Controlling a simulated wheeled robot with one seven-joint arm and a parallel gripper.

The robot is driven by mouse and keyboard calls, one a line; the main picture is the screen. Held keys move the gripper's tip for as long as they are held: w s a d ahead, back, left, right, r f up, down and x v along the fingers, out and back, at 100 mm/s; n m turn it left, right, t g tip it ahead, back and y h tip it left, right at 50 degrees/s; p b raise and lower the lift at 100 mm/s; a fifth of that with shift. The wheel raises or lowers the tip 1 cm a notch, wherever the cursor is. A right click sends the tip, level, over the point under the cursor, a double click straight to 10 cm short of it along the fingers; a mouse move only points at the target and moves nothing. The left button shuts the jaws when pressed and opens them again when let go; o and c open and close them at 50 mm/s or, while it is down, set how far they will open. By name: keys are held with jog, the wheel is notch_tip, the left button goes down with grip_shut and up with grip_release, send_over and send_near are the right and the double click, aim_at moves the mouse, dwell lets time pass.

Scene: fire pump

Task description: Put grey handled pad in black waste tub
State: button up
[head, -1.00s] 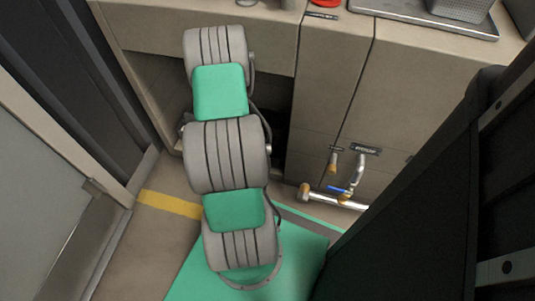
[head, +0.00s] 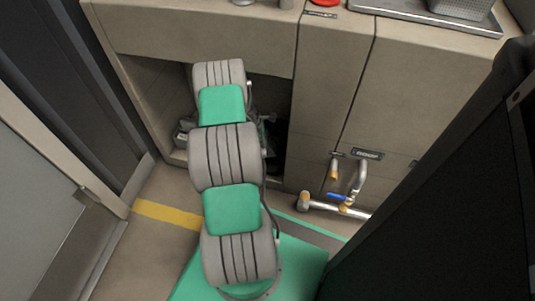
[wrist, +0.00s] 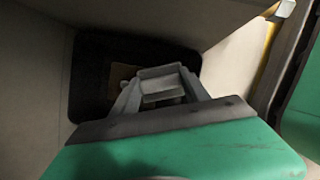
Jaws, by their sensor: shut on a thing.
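The grey handled pad (wrist: 160,86) is between the fingertips of my gripper (wrist: 158,77) in the wrist view, and the fingers are shut on it. Beyond it lies the black waste tub (wrist: 87,62), a dark rounded rectangle with a brownish patch inside. The pad overlaps the tub's opening in this view; I cannot tell how high above it the pad is. The fingers and pad hide part of the tub. In the head view my arm reaches into the recess under the counter and hides my gripper and the pad.
The recess sits under a beige counter (head: 200,35), with closed cabinet fronts (head: 320,90) to its right. A pipe with a blue-handled valve (head: 338,197) runs low at the right. A yellow floor stripe (head: 165,214) crosses the floor at left. Dark panels flank both sides.

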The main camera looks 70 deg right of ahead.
notch_tip(320, 180, down, 7)
jog(key=b, duration=0.3)
jog(key=shift+r, duration=0.1)
jog(key=shift+f, duration=0.6)
jog(key=o, duration=1.2)
jog(key=p+v, duration=0.5)
jog(key=v, duration=0.8)
jog(key=shift+s+r+p, duration=0.2)
jog(key=shift+p, duration=0.1)
